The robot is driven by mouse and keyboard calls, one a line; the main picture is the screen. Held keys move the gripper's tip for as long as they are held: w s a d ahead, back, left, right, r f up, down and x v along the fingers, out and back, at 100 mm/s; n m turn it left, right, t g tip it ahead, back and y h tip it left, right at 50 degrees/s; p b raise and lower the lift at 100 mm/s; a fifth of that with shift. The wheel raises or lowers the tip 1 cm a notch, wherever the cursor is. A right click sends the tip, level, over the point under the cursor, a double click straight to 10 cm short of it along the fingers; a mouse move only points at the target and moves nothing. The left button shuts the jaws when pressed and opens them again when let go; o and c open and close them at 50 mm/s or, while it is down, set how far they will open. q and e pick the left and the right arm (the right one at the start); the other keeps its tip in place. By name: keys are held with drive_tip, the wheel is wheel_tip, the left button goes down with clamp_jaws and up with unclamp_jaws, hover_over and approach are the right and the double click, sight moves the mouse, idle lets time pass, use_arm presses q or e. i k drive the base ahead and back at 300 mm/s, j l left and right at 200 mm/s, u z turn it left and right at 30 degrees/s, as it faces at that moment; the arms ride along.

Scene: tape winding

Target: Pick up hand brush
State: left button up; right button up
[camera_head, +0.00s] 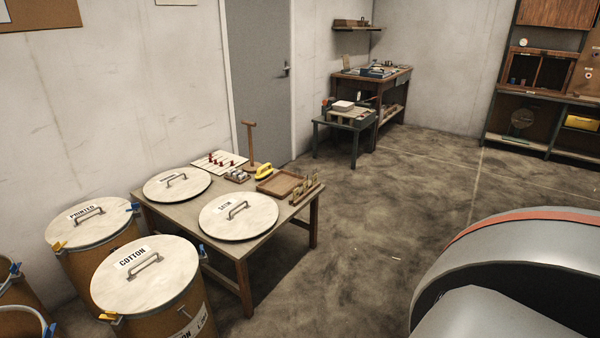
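I cannot pick out a hand brush with certainty. A small yellow object (264,171) lies on the near wooden table (246,261), beside an empty-looking shallow wooden tray (280,183); it is too small to tell what it is. Small items on the far workbench (372,76) and the low green table (346,118) are also too small to name. Neither of my grippers is in view.
Two round lids (238,215) (177,183) and a wooden post stand (250,140) are on the near table. Lidded drums (145,274) (92,222) crowd its left side. A grey door (262,75) is behind. Open floor (400,205) lies to the right, with shelving (545,100) beyond.

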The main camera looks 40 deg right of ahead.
sight(260, 175)
drive_tip(key=z, duration=1.2)
